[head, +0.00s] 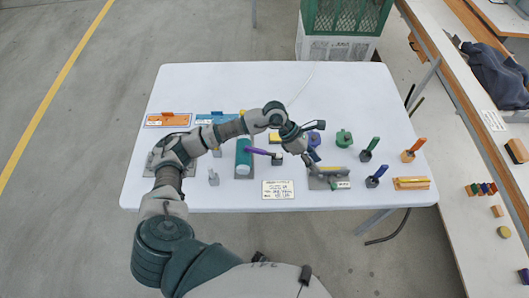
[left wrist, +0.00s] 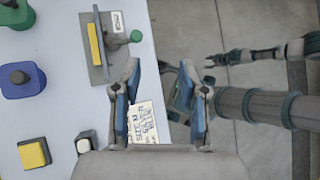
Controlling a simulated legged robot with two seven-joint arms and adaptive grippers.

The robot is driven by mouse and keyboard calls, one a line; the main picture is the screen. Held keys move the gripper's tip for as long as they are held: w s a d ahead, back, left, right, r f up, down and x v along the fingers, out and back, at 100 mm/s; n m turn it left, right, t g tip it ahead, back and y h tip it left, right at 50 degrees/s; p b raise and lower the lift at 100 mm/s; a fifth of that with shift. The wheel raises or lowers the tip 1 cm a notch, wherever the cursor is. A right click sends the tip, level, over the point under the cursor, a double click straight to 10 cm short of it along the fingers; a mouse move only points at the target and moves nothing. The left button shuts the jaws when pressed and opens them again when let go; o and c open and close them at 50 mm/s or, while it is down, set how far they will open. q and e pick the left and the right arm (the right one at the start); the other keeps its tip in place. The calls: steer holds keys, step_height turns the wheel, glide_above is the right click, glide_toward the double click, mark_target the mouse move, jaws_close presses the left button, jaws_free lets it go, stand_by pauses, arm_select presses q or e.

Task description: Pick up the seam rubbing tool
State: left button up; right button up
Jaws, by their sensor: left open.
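I cannot tell for certain which object is the seam rubbing tool. A flat grey plate with a yellow bar (head: 332,171) lies near the table's front edge; it also shows at the top of the left wrist view (left wrist: 100,45), with a green knob beside the bar. My left gripper (head: 314,160) is over the front middle of the table, close to this plate in the head view. In the left wrist view its two fingers (left wrist: 160,105) are apart, with nothing held between them.
The white table (head: 350,85) holds several handled tools, including a green one (head: 344,138) and an orange-handled one (head: 413,150). A printed card (head: 278,189) lies at the front edge. A green-and-white crate (head: 340,30) stands behind. The table's back is mostly clear.

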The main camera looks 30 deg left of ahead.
arm_select(q)
steer(key=w+a+y, duration=0.2)
steer(key=a+y, duration=0.2)
steer(key=a, duration=0.4)
steer(key=y, duration=0.5)
glide_above(264, 154)
steer(key=f, duration=0.5)
steer(key=f+p, duration=0.1)
steer(key=f, duration=0.4)
steer(key=f+p, duration=0.1)
steer(key=f, duration=0.4)
steer(key=shift+w+a+f, duration=0.1)
steer(key=shift+w+a, duration=0.05)
steer(key=shift+w, duration=0.15)
steer(key=shift+f, duration=0.35)
steer(key=shift+a, duration=0.1)
jaws_close()
